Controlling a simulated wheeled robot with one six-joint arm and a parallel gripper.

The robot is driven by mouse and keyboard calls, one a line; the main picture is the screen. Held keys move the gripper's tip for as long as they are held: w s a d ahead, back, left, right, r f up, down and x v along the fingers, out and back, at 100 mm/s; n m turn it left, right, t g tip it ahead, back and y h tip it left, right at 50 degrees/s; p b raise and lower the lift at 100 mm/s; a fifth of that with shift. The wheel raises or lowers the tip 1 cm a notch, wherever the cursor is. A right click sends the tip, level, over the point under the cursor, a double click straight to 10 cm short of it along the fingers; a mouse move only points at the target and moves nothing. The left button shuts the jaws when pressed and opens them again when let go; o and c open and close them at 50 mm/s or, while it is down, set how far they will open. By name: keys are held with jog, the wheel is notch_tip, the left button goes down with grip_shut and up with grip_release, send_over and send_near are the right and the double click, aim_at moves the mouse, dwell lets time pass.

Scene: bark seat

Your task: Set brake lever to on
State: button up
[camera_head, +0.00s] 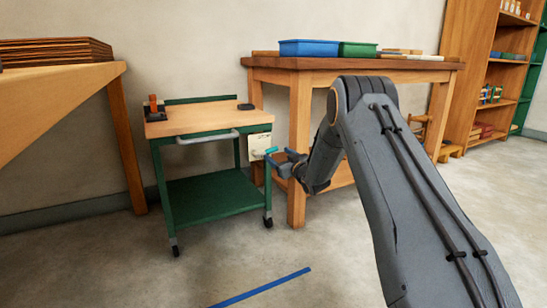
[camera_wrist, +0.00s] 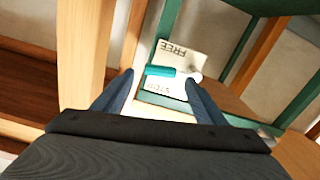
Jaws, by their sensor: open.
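The brake lever is a teal handle (camera_wrist: 162,71) on a pale plate (camera_wrist: 192,55) at the right side of a green trolley (camera_head: 212,199). The plate reads FREE at one end and another word, hard to read, at the other. The handle lies across the plate between the two words, with a whitish round end at its right. In the head view the lever (camera_head: 271,151) shows beside my gripper (camera_head: 275,160). In the wrist view my gripper (camera_wrist: 158,80) is open, its fingertips appearing either side of the handle. I cannot tell whether they touch it.
A wooden workbench (camera_head: 375,66) with blue and green bins stands close right of the trolley, its leg near my gripper. A wooden table (camera_head: 60,95) stands at the left. A blue strip (camera_head: 262,287) lies on the open floor.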

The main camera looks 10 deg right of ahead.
aim_at(272, 151)
jog(key=shift+b+x, duration=1.1)
jog(key=shift+x, duration=1.35)
jog(key=c, duration=1.5)
